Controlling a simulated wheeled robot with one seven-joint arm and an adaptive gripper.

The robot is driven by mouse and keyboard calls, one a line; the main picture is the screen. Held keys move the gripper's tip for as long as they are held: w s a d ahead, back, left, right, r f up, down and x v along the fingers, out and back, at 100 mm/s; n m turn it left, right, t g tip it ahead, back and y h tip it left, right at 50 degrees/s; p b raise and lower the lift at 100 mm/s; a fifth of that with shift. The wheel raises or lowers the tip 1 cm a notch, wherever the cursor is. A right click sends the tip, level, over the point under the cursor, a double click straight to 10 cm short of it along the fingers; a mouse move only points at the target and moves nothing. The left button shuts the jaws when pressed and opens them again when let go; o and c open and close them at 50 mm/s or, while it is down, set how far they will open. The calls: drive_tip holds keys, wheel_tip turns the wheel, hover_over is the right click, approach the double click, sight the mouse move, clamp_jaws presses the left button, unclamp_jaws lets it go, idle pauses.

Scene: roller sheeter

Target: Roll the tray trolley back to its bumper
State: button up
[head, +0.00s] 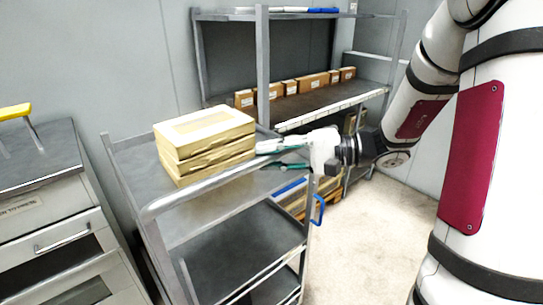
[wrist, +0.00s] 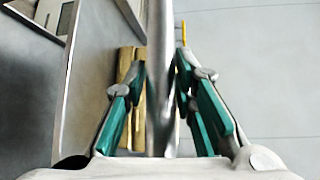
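The tray trolley (head: 176,203) is a grey metal cart with stacked shelves and a raised rail, left of centre in the head view. A stack of pale yellow boxes (head: 207,150) lies on its top shelf. My gripper (head: 272,154) is at the trolley's right end. In the wrist view a grey round bar (wrist: 160,85) of the trolley runs lengthwise between the green-padded fingers of my gripper (wrist: 160,66). The fingertips are close on both sides of the bar; I cannot tell whether they touch it. The bumper cannot be made out.
A grey drawer cabinet (head: 52,215) with a yellow-handled object (head: 15,112) on top stands at the left. A shelf rack with small brown boxes (head: 312,82) stands behind, against the wall. A blue handle (head: 319,210) shows low beside the trolley. Pale floor (head: 385,225) at the right is clear.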

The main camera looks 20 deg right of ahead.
clamp_jaws()
